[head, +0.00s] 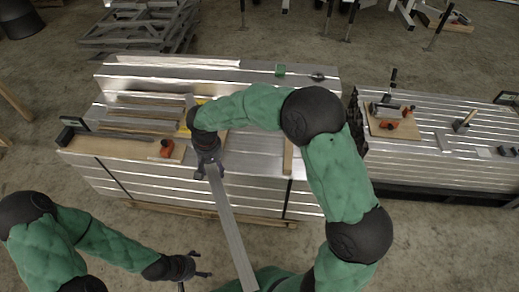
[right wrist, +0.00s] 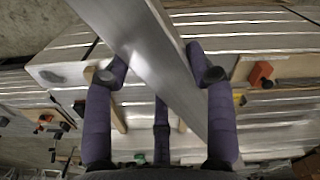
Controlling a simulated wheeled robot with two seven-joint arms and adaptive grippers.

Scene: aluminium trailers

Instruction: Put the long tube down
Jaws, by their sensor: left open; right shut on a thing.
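The long tube (head: 231,226) is a straight grey metal bar. In the head view it slants from the bench area down to the bottom edge, in front of the bench. My right gripper (head: 207,167) is shut on it near its upper part. In the right wrist view the tube (right wrist: 150,55) runs diagonally between the purple fingers of my right gripper (right wrist: 157,78), and its upper end leaves the picture. My left gripper (head: 188,270) is open and empty, low in the head view, to the left of the tube and apart from it.
A slatted aluminium bench (head: 245,165) stands ahead, with wooden strips (head: 140,112) and an orange-red tool (head: 167,148) on it. A second bench (head: 450,150) at the right carries a board (head: 393,124) with tools. Grey frames (head: 140,27) are stacked behind. Bare concrete floor lies in front.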

